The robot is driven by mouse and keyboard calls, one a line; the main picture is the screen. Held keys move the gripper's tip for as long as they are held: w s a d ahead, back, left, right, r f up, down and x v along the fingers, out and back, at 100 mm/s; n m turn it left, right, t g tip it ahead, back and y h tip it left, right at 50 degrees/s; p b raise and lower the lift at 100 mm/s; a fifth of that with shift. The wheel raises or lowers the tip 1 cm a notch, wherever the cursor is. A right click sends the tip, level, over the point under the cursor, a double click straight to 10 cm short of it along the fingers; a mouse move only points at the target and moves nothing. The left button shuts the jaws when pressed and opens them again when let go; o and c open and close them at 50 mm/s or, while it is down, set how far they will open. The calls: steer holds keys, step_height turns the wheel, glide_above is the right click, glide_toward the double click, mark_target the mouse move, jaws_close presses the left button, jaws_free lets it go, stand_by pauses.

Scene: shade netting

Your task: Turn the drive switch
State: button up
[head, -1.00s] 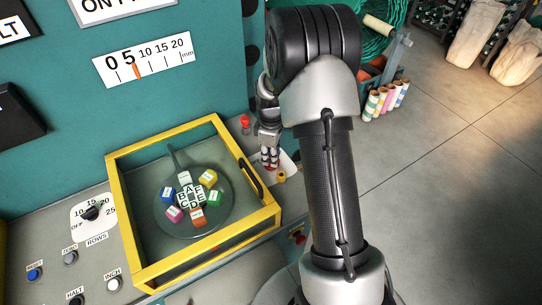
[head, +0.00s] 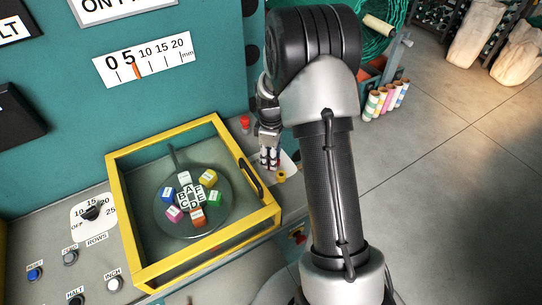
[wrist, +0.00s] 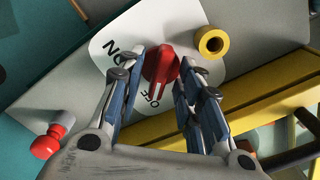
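The drive switch (wrist: 160,66) is a red knob on a white plate (wrist: 192,22) marked ON and OFF, in the middle of the wrist view. Its lower end points toward the OFF mark. My gripper (wrist: 161,72) has one finger on each side of the knob, and the fingertips appear to touch it. In the head view my gripper (head: 269,150) reaches down to the plate right of the yellow-framed guard. The knob is mostly hidden there by the fingers.
A yellow-framed clear guard (head: 120,200) stands close left of my gripper, over a pan with coloured blocks. A yellow ring (wrist: 212,42) and a red button (wrist: 46,145) flank the plate. The teal machine wall (head: 200,100) rises behind. Open floor (head: 450,200) lies right.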

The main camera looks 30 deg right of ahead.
steer(key=shift+r, duration=0.1)
step_height(320, 180, up, 12)
stand_by(0.5)
stand_by(0.4)
steer(key=s+a+r+m+t+b, duration=0.2)
steer(key=s+a+r+m+b, duration=0.15)
steer(key=s+a+r, duration=0.55)
steer(key=s+a+m+t+b, duration=0.1)
steer(key=s+a+m, duration=0.1)
steer(key=s, duration=0.6)
steer(key=s+a+f+m+t+b, duration=0.1)
steer(key=s+a+m, duration=0.2)
steer(key=s, duration=0.5)
steer(key=shift+s+a+f+m+t+b, duration=0.15)
steer(key=shift+s+f+m+t+b, duration=0.2)
steer(key=shift+m, duration=0.2)
